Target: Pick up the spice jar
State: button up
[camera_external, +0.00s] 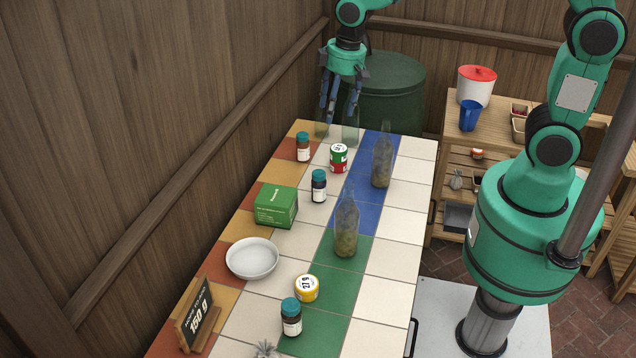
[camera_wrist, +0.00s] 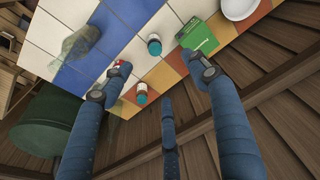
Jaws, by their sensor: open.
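Several small dark jars with teal caps and pale labels stand on the tiled table; I cannot tell which is the spice jar. One jar (camera_external: 303,149) is at the far left, another jar (camera_external: 319,188) is nearer the middle, and a third jar (camera_external: 291,319) is at the near end. Two show in the wrist view, one by the green box (camera_wrist: 154,46) and one nearer the table edge (camera_wrist: 141,95). My gripper (camera_external: 338,112) is open and empty, fingers down, above the table's far end. In the wrist view its fingers (camera_wrist: 158,72) spread around the jars, apart from them.
Clear glassware (camera_external: 350,127) stands at the far edge close to my fingers. A red-green can (camera_external: 339,158), two tall bottles (camera_external: 382,160) (camera_external: 346,228), a green box (camera_external: 276,207), a white bowl (camera_external: 252,257) and a yellow tin (camera_external: 307,288) share the table. A wooden wall borders the left.

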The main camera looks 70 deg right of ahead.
jog(key=g, duration=0.2)
send_over(317, 173)
notch_tip(317, 173, down, 18)
jog(key=shift+s+f+p, duration=0.1)
jog(key=shift+f+p, duration=0.1)
jog(key=shift+p, duration=0.1)
jog(key=shift+f, duration=0.5)
jog(key=shift+f+b, duration=0.5)
jog(key=shift+f, duration=3.75)
jog(key=shift+d+f+b, duration=0.2)
jog(key=shift+f+b, duration=0.25)
jog(key=shift+f, duration=2.15)
jog(key=c, duration=1.3)
